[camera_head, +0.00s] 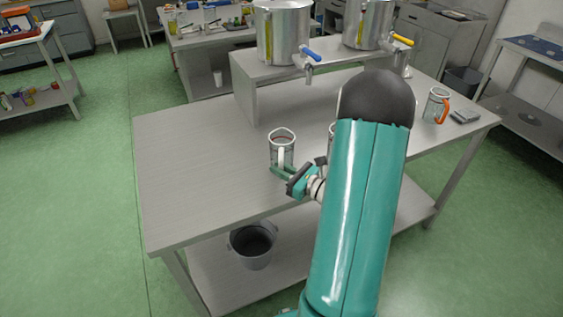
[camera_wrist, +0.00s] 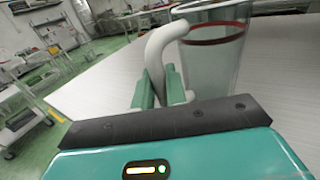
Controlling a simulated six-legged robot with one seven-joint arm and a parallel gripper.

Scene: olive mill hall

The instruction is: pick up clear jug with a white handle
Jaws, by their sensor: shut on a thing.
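The clear jug with a white handle (camera_head: 282,138) is at the middle of the grey table (camera_head: 190,140), with a dark red band near its rim. In the wrist view the clear jug (camera_wrist: 215,60) is large at the upper right, and its white handle (camera_wrist: 158,50) comes down between the two green fingers. My gripper (camera_head: 283,171) is shut on the white handle, and it also shows in the wrist view (camera_wrist: 160,90). I cannot tell whether the jug's base touches the table.
Two steel tanks stand on a raised shelf behind, one with a blue-handled tap (camera_head: 312,56), one with a yellow-handled tap (camera_head: 402,40). A jug with an orange handle (camera_head: 437,105) stands at the right. My arm hides part of the table. The table's left side is clear.

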